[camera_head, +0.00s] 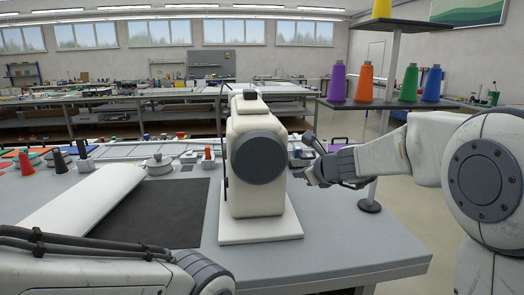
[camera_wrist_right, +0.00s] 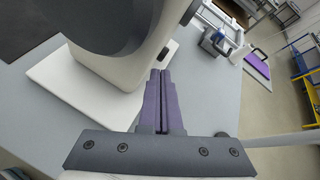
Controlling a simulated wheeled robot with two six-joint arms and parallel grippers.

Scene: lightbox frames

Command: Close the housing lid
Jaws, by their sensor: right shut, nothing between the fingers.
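A cream sewing machine (camera_head: 245,198) stands upright on a white base plate (camera_head: 270,230), with its round dark grey end disc (camera_head: 259,157) facing me. It also shows at the upper left of the right wrist view (camera_wrist_right: 120,80). I cannot make out a separate housing lid or tell whether one is open. My right gripper (camera_head: 303,172) is just right of the machine, at about the height of the disc. In the right wrist view its two purple-grey fingers (camera_wrist_right: 161,72) are together, empty, with the tips close beside the machine's body. My left arm crosses the lower left; its gripper is out of frame.
A black mat (camera_head: 160,213) and a long white panel (camera_head: 85,200) lie left of the machine. A thread stand (camera_head: 390,100) with several coloured cones rises at the right. Bare grey table (camera_head: 340,245) lies to the machine's right.

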